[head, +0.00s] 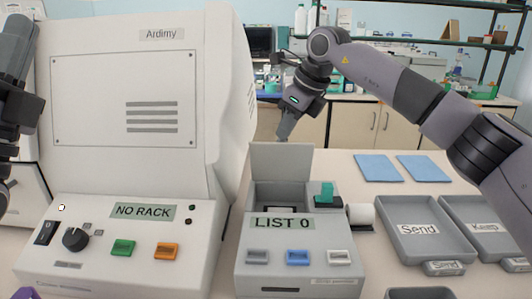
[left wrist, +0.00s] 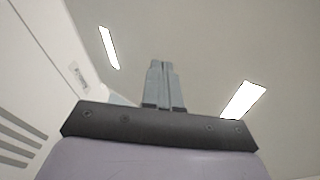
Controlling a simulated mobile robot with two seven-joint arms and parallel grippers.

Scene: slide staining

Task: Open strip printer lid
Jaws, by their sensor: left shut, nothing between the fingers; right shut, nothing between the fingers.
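The strip printer (head: 290,238) is the small grey device with a "LIST 0" display in the head view. Its lid (head: 282,161) stands raised, near upright, at the back of the opening, and the bay (head: 280,195) below shows uncovered. My right gripper (head: 283,137) is shut and empty, pointing down at the lid's top edge; I cannot tell whether it touches. My left gripper (left wrist: 161,66) is shut and empty in the left wrist view, pointing up toward the ceiling. My left arm shows at the far left of the head view.
A large white "Ardimy" machine (head: 125,170) with a "NO RACK" display stands left of the printer. A white roll (head: 361,215) sits at the printer's right side. Grey trays labelled Send (head: 440,249) and Keep (head: 490,250) lie further right. Blue sheets (head: 378,167) lie behind them.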

